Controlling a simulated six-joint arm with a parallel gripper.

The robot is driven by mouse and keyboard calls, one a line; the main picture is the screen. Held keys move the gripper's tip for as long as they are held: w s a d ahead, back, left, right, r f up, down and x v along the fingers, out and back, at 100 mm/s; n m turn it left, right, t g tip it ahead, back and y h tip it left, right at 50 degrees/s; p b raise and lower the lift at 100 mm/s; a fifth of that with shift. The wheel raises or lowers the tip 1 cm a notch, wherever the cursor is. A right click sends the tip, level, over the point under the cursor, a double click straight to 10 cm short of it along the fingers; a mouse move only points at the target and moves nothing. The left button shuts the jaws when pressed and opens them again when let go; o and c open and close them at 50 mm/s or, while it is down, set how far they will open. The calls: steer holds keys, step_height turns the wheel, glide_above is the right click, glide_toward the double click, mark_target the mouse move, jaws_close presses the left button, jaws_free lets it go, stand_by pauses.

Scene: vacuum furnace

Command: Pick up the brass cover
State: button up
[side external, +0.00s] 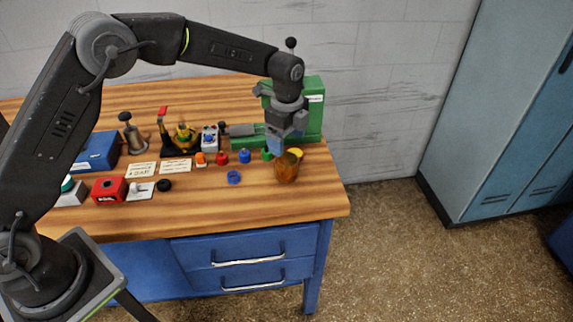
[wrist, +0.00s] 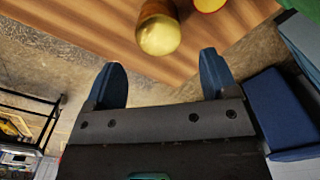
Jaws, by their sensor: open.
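The brass cover (side external: 286,169) appears as a rounded brown-gold piece standing on the wooden bench near its right end. In the wrist view the brass cover (wrist: 158,32) shows a shiny rounded end and is cut off by the top edge. My gripper (side external: 275,150) is above and just behind it in the side view, pointing down. In the wrist view my gripper (wrist: 162,62) has its two blue fingers apart with nothing between them. The cover lies beyond the fingertips, roughly centred between them. I cannot tell the exact gap.
A yellow piece (side external: 296,152) stands close behind the cover. A blue ring (side external: 234,177) and red (side external: 221,157) and blue (side external: 244,156) caps lie to the left. A green machine (side external: 308,108) stands behind my gripper. The bench front right of the ring is clear.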

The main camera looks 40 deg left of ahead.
mark_target(287, 159)
steer(key=shift+s+f, duration=0.1)
steer(key=shift+f, duration=3.35)
steer(key=shift+c, duration=0.2)
steer(key=c, duration=0.8)
steer(key=shift+r, duration=0.1)
steer(key=shift+c, duration=0.2)
